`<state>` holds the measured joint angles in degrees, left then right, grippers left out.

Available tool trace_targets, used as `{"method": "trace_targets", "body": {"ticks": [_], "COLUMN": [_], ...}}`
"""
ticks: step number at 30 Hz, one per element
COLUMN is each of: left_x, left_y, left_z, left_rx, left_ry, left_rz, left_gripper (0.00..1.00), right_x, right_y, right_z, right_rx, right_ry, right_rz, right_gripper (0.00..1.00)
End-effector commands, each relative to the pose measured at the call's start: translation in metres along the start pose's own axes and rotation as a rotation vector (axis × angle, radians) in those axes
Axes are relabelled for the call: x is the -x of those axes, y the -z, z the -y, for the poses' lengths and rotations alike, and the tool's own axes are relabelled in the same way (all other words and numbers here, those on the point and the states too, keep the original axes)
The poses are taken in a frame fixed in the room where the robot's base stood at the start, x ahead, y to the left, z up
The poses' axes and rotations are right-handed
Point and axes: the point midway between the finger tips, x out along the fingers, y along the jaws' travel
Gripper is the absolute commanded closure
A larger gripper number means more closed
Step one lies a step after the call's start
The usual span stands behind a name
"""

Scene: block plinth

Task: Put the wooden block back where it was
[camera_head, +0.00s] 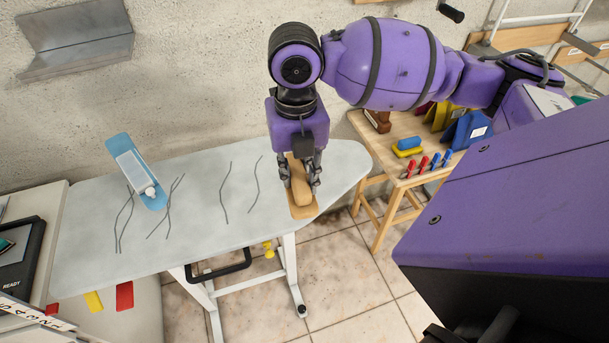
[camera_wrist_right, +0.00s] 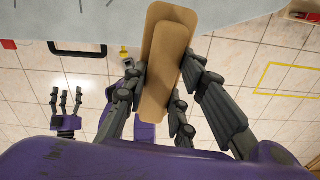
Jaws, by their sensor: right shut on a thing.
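The wooden block (camera_head: 299,184) is tan and long, held between the fingers of my right gripper (camera_head: 302,178). The right wrist view shows the block (camera_wrist_right: 167,68) between the dark fingers of the right gripper (camera_wrist_right: 160,95). A flat, lighter wooden plinth (camera_head: 304,212) lies under the block at the right end of the grey-white board; its edge (camera_wrist_right: 155,18) shows behind the block in the wrist view. I cannot tell whether block and plinth touch. My left gripper (camera_wrist_right: 66,103) shows small in the wrist view, fingers apart and empty.
The grey-white ironing board (camera_head: 190,232) carries a blue-and-white iron-like thing (camera_head: 138,172) at its left. A wooden table (camera_head: 398,165) with blue, yellow and red things stands behind right. The middle of the board is clear apart from thin dark lines.

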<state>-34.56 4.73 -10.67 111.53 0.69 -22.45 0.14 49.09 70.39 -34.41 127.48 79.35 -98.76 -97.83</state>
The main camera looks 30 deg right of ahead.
Motion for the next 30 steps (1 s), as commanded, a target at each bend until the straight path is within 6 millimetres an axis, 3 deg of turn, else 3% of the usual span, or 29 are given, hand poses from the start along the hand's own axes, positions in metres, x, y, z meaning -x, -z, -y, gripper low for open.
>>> {"method": "trace_targets", "body": {"ticks": [5, 8, 17, 21, 30], "left_x": [-0.001, -0.002, -0.002, -0.003, -0.003], "left_y": [0.001, 0.002, -0.001, -0.004, -0.006], "left_z": [0.001, 0.001, 0.005, 0.005, 0.005], "left_rx": [-0.002, -0.004, -0.015, -0.016, -0.01], "left_ry": [0.001, 0.0, 0.002, 0.003, 0.005], "left_rz": [-0.003, -0.005, 0.0, 0.004, 0.005], "left_gripper": [0.39, 0.39, 0.39, 0.39, 0.39], "right_x": [-0.002, -0.009, -0.042, -0.069, -0.092], "right_y": [-0.004, -0.017, -0.087, -0.107, -0.127], "right_z": [0.003, 0.008, 0.03, 0.037, 0.043], "right_rx": [0.114, 0.122, 0.118, 0.122, 0.124], "right_ry": [0.001, 0.002, 0.001, 0.001, 0.0], "right_rz": [0.001, 0.0, 0.0, -0.002, 0.002], "right_gripper": [0.96, 0.96, 0.96, 0.96, 0.96]}}
